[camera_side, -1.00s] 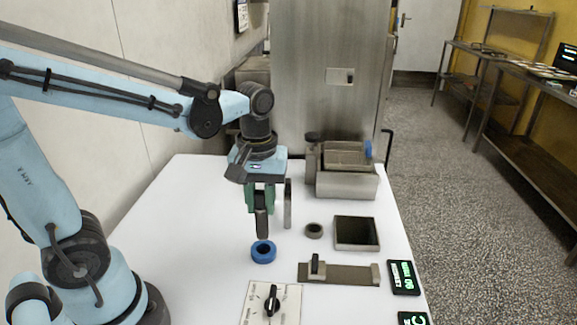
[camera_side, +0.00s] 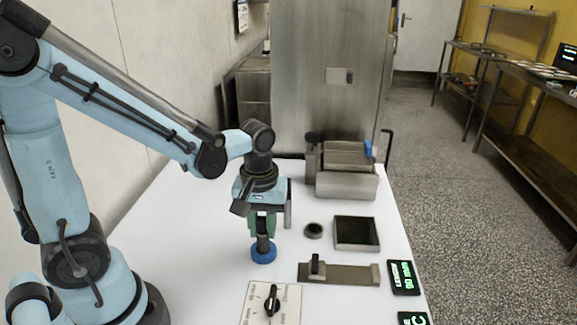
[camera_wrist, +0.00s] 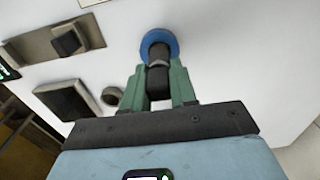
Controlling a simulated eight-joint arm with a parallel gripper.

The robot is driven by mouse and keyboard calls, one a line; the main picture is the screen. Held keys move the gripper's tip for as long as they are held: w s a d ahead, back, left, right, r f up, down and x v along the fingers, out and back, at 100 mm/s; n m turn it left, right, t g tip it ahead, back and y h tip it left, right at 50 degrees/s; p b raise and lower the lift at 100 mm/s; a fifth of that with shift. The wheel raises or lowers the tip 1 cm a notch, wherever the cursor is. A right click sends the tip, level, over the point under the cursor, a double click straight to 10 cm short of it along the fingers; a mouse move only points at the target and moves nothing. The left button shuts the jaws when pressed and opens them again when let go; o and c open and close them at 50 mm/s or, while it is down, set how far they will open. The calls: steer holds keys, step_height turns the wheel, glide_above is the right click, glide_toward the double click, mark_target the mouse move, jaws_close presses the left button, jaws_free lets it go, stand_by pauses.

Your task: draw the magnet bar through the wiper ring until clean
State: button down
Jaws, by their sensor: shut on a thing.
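My gripper (camera_side: 262,228) is low over the white table, its green fingers shut on a dark magnet bar (camera_side: 263,243) held upright. The blue wiper ring (camera_side: 263,256) lies on the table directly below. The bar's lower end meets the ring's opening; how deep it goes is hidden. In the wrist view, my gripper (camera_wrist: 158,88) holds the dark bar (camera_wrist: 158,80). A grey band shows on the bar near the ring. The blue ring (camera_wrist: 173,43) shows around the bar's far end there.
A dark square tray (camera_side: 357,247) and a small round cup (camera_side: 313,231) stand right of the ring. A metal plate with a black block (camera_side: 345,275) and a dial panel (camera_side: 287,310) are nearer. A steel box (camera_side: 346,187) stands behind. The table's left side is clear.

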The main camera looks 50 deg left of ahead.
mark_target(264, 238)
steer(key=shift+f, duration=1.95)
steer(key=c, duration=0.9)
jaws_free()
steer(key=shift+o, duration=0.4)
steer(key=shift+r, duration=0.1)
jaws_close()
steer(key=shift+r, duration=6.45)
